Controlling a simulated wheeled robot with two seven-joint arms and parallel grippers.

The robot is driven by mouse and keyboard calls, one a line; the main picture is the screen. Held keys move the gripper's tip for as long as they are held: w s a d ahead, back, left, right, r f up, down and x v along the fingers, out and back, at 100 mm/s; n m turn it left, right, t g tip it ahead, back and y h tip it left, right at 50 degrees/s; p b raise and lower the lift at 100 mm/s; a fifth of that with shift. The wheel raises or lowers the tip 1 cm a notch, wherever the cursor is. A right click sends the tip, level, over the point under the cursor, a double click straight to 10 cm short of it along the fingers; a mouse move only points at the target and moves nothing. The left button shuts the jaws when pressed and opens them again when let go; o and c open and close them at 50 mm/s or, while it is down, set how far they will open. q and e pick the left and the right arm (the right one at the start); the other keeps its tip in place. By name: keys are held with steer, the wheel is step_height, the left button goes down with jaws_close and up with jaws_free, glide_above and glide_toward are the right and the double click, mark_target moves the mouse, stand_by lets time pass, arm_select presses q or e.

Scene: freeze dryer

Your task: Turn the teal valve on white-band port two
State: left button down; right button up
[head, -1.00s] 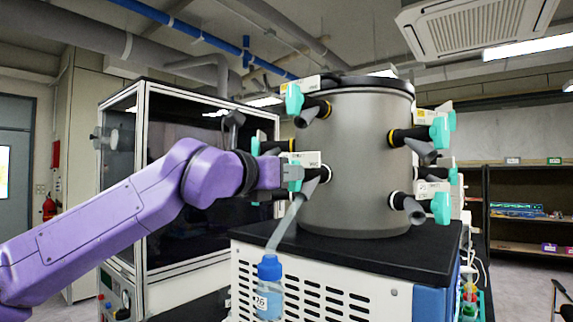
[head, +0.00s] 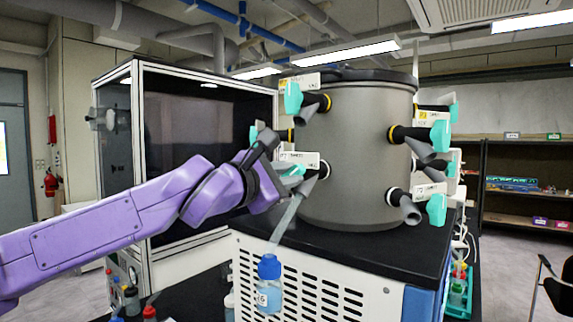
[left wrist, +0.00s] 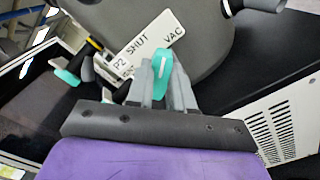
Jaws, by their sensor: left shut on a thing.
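My left gripper (head: 291,173) is shut on the teal valve handle of a white-banded port (head: 323,168) on the front left of the grey drum (head: 355,150). In the left wrist view the teal handle (left wrist: 162,68) stands between the grey fingertips (left wrist: 163,88). The white label plate (left wrist: 150,47) behind it reads "P2", "SHUT" and "VAC". That plate also shows in the head view (head: 299,158). A grey tube runs from this port to a blue-capped bottle (head: 269,285). My right gripper is not in view.
Yellow-banded ports with teal valves (head: 292,98) (head: 440,136) sit higher on the drum. Another white-banded port has a teal valve (head: 437,209) at lower right. A glass-fronted cabinet (head: 200,140) stands behind my left arm.

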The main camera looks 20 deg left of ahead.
arm_select(q)
steer(key=shift+f+m+p, duration=0.15)
steer(key=shift+m+p, duration=0.45)
steer(key=shift+m, duration=0.3)
steer(key=c, duration=1)
jaws_free()
steer(key=b+v, duration=0.3)
steer(key=v, duration=0.7)
steer(key=shift+s, duration=0.25)
steer(key=shift+a, duration=0.15)
